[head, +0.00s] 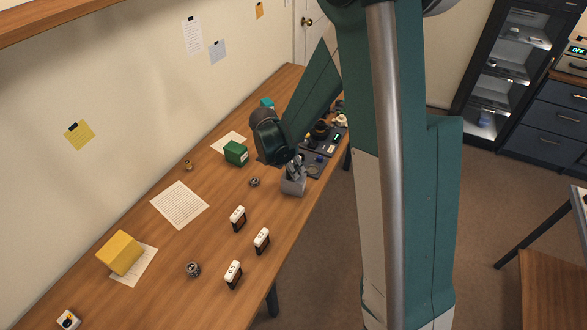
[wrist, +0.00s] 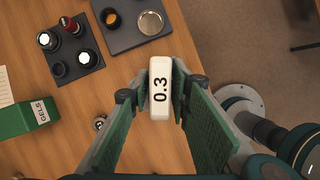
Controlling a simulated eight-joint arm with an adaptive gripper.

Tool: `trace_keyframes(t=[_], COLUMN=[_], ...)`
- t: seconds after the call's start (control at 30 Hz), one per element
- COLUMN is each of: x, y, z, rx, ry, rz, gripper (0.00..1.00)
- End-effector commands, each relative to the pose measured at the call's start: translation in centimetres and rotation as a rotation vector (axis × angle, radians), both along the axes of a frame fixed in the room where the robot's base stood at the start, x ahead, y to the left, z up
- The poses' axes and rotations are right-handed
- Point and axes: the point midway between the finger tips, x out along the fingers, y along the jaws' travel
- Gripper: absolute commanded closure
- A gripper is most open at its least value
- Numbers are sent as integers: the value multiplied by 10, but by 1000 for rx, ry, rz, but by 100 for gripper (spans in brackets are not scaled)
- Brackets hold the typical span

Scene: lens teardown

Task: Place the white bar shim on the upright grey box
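The white bar shim (wrist: 160,88), marked 0.3, sits between the two fingers of my gripper (wrist: 162,95) in the wrist view. Both fingers press on its long sides. In the head view my gripper (head: 294,170) points down, directly over the grey box (head: 293,186), which stands on the table near its right edge. The fingers hide the shim there, and I cannot tell whether it touches the box. The grey box cannot be made out in the wrist view.
Several white-topped dark blocks, one of them here (head: 237,218), stand toward the front. A green box (head: 236,153) lies left of my gripper. Dark trays with lens parts (wrist: 75,50) are beyond it. A yellow box (head: 120,252) and paper (head: 180,205) lie at left.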

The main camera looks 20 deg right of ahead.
Motion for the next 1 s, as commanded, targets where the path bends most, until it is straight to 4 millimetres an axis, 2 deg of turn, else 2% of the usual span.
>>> trace_keyframes(t=[0.57, 0.77, 1.0], x=[0, -2, -7], y=[0, 6, 16], z=[5, 19, 45], rx=[0, 0, 0], ry=[0, 0, -1], rz=[0, 1, 0], gripper=[74, 74, 74])
